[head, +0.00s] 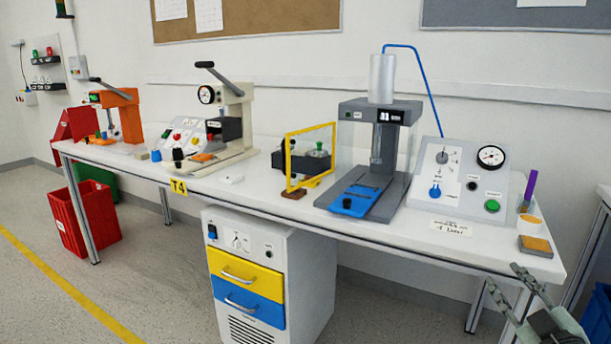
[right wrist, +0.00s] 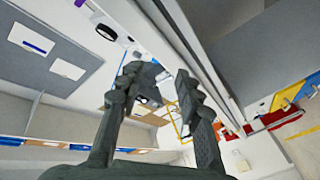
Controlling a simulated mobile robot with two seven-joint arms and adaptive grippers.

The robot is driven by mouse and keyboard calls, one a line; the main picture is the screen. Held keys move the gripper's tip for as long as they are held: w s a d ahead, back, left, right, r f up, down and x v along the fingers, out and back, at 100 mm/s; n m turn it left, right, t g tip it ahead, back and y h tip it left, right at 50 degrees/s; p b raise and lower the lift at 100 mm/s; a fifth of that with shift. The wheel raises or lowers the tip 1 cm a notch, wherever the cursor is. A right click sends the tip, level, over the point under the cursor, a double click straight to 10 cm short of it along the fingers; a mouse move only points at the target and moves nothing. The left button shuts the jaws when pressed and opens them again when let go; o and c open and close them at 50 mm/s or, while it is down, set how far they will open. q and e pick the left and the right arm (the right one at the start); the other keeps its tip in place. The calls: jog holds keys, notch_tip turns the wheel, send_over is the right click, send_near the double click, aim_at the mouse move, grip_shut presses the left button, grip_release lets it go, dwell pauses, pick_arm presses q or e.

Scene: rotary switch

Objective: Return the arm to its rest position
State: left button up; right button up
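My right gripper (head: 503,275) is at the lower right of the head view, in front of the table's right end and apart from the devices. Its two fingers are spread with nothing between them. In the right wrist view the open fingers (right wrist: 158,78) also have a clear gap. The grey control panel (head: 459,183) stands on the right part of the table. It carries a blue rotary knob (head: 435,191), a grey knob (head: 442,157), a round gauge (head: 490,156) and a green button (head: 492,206). My left gripper is not in view.
The white table (head: 400,240) spans the view, with its right end close to my right gripper. A grey press (head: 382,150) and a sponge-like block (head: 535,245) stand on it. A drawer cabinet (head: 300,255) is underneath. The floor at the front left is clear.

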jog(key=s+f+m+g+h, duration=0.1)
jog(key=s+f+m+g, duration=0.3)
jog(key=f, duration=0.8)
jog(key=s+f+m+g+h, duration=0.15)
jog(key=s+f+g, duration=0.35)
jog(key=f, duration=0.8)
jog(key=s+a+f+g+y, duration=0.1)
jog(key=s+a+f+g, duration=0.2)
jog(key=s+a+f, duration=0.2)
jog(key=s+a+f+g+y, duration=0.1)
jog(key=s+a+f+g, duration=0.1)
jog(key=s+a+f, duration=0.4)
jog(key=s+f, duration=0.3)
jog(key=s, duration=0.2)
jog(key=shift+g, duration=0.4)
